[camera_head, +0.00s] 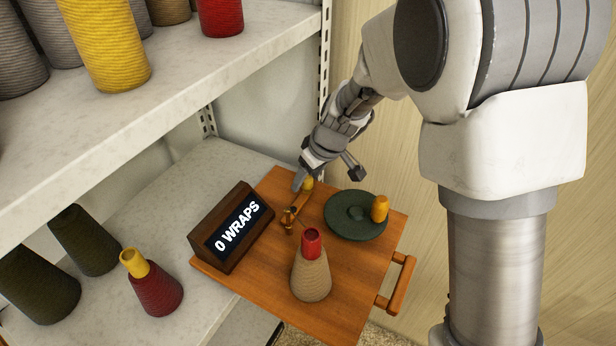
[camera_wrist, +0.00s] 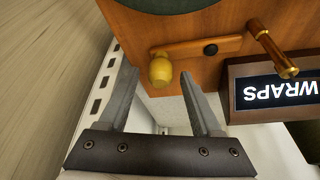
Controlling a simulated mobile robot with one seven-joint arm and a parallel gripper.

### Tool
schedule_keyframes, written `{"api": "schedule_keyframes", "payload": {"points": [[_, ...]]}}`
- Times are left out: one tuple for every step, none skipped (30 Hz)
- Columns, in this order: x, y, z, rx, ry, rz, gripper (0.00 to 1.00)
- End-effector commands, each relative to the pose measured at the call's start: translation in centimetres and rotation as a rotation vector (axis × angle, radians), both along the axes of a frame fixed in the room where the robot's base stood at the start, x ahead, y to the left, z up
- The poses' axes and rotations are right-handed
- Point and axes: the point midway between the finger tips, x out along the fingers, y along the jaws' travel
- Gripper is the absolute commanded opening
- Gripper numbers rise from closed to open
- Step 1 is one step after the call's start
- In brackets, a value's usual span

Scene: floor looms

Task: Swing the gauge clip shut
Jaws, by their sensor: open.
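The gauge clip is a flat wooden arm (camera_head: 298,207) on the wooden board, with a yellow knob (camera_head: 308,183) at its far end and a brass post (camera_head: 288,221) near its other end. In the wrist view the clip arm (camera_wrist: 190,48) has a black round spot on it, and the brass post (camera_wrist: 272,50) stands apart to the right. My gripper (camera_head: 302,182) is open and empty at the knob. In the wrist view its fingertips (camera_wrist: 159,73) lie on either side of the yellow knob (camera_wrist: 160,71). I cannot tell whether they touch it.
A display reading "0 WRAPS" (camera_head: 236,228) stands left of the clip. A tan cone with a red top (camera_head: 311,275) and a green disc (camera_head: 345,226) with a yellow peg (camera_head: 379,209) share the board (camera_head: 350,290). A shelf (camera_head: 170,100) with several cones overhangs the left.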

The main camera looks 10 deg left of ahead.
Motion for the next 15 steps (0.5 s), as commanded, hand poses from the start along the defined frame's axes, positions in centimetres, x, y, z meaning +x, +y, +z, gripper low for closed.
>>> {"api": "schedule_keyframes", "payload": {"points": [[0.05, 0.1, -0.38, 0.0, 0.001, 0.0, 0.66], [0.08, 0.14, -0.5, 0.0, 0.001, 0.0, 0.66], [0.11, 0.17, -0.6, 0.0, 0.001, 0.0, 0.66], [0.12, 0.19, -0.63, -0.001, 0.001, 0.0, 0.66], [0.14, 0.21, -0.65, -0.001, 0.001, 0.0, 0.66], [0.14, 0.2, -0.65, -0.001, 0.001, 0.0, 0.66], [0.15, 0.21, -0.65, -0.001, 0.001, 0.0, 0.66], [0.15, 0.21, -0.64, -0.001, 0.001, 0.0, 0.66], [0.14, 0.21, -0.63, -0.001, 0.001, 0.0, 0.66], [0.14, 0.21, -0.63, -0.001, 0.001, 0.0, 0.66], [0.14, 0.2, -0.62, -0.001, 0.001, 0.0, 0.66], [0.14, 0.2, -0.62, -0.001, 0.001, 0.0, 0.6], [0.13, 0.19, -0.62, -0.001, 0.001, 0.0, 0.55], [0.13, 0.19, -0.62, -0.001, 0.001, 0.0, 0.49], [0.13, 0.19, -0.62, -0.001, 0.001, 0.0, 0.42]]}}
